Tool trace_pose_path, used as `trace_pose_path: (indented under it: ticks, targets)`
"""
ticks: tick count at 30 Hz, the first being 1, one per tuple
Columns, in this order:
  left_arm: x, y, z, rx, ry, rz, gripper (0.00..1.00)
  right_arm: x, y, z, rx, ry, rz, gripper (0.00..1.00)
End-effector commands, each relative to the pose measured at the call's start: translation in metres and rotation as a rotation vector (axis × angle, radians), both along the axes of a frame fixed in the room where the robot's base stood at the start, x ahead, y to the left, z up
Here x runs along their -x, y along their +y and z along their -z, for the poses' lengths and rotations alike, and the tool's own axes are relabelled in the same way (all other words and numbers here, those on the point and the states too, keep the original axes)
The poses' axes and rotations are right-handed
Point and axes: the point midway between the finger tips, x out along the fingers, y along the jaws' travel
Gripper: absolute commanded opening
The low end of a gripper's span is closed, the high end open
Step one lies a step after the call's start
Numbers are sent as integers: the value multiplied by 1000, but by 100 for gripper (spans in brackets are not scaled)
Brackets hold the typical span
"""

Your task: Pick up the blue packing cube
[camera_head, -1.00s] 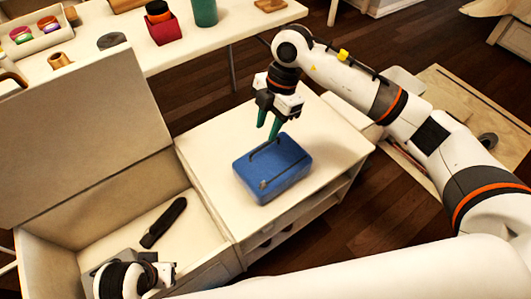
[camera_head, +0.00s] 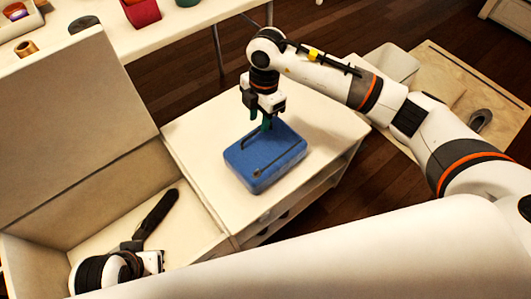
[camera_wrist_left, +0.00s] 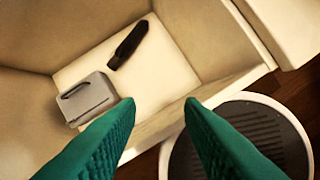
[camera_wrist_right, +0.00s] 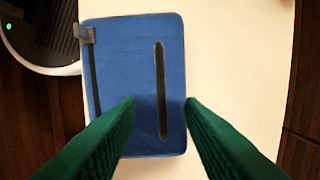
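The blue packing cube (camera_head: 265,157) lies flat on the white cabinet top (camera_head: 205,130), with a dark handle strip and a zip line on its upper face. My right gripper (camera_head: 268,122) points down over the cube's far edge. In the right wrist view its green fingers (camera_wrist_right: 160,100) are apart, with the cube (camera_wrist_right: 140,60) below and the dark handle strip between them; contact cannot be told. My left gripper (camera_wrist_left: 160,103) is open and empty, over the open box at the left; its fingers are hidden in the head view.
The open cream box (camera_head: 90,235) at the left holds a grey case (camera_wrist_left: 88,98) and a dark elongated item (camera_head: 157,213). A long white table (camera_head: 180,28) stands at the back. The cabinet top around the cube is clear.

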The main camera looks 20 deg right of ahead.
Motion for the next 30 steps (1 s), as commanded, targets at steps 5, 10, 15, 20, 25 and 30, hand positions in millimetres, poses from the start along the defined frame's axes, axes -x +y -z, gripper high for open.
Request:
trace_pose_path:
  ticks: [5, 10, 15, 20, 25, 30]
  targets:
    - [-8, -2, 7, 8, -38, 3, 34, 1, 5, 28, -1, 1, 1, 35]
    - [-10, -3, 6, 10, -52, 4, 34, 1, 5, 31, -1, -1, 0, 35]
    - [-10, -3, 6, 10, -51, 4, 34, 1, 5, 31, -1, -1, 0, 22]
    - [-10, -3, 6, 10, -51, 4, 34, 1, 5, 30, -1, -1, 0, 0]
    - [-10, -3, 6, 10, -50, 4, 34, 1, 5, 30, -1, -1, 0, 0]
    - [-10, -3, 6, 10, -50, 3, 34, 1, 5, 30, -1, -1, 0, 0]
